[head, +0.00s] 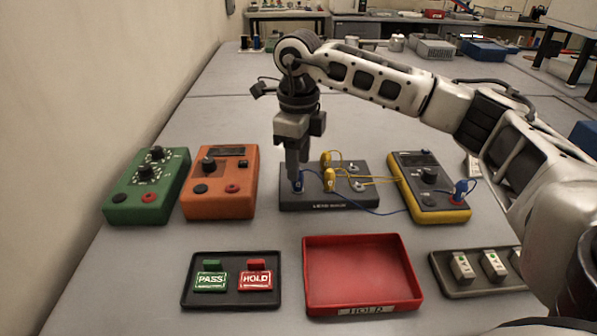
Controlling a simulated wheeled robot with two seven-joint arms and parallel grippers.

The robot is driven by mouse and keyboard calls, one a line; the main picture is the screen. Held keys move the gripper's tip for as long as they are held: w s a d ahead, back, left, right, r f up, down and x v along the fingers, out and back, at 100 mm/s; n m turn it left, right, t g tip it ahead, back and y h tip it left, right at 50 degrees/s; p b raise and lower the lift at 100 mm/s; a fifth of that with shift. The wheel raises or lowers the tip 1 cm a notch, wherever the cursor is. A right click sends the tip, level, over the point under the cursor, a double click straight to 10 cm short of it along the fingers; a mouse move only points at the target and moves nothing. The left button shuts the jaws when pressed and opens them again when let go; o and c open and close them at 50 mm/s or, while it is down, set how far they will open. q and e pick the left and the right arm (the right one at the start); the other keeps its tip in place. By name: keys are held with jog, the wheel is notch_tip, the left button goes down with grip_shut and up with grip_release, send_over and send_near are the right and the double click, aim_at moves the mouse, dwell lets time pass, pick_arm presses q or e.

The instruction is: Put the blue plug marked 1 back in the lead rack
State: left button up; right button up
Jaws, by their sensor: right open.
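The dark lead rack (342,206) stands in the middle of the table. A blue plug (298,187) is upright at its left front position, directly under my right gripper (293,176). My right gripper points straight down and is open, its fingers close around or just above this plug; I cannot tell if they touch it. A second blue plug (461,190) stands at the lower right of the yellow-edged meter (429,187). A blue lead runs between the rack and the meter. The number marks on the plugs are too small to read. My left gripper is out of view.
Yellow plugs (330,179) with leads stand on the rack beside the gripper. A green box (146,187) and an orange box (219,183) are to the left. In front are a PASS/HOLD tray (232,300), a red tray (362,270) and a grey block holder (486,287).

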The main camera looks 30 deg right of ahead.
notch_tip(320, 180, up, 12)
jog(key=shift+r, duration=0.25)
jog(key=shift+f, duration=0.1)
dwell(0.5)
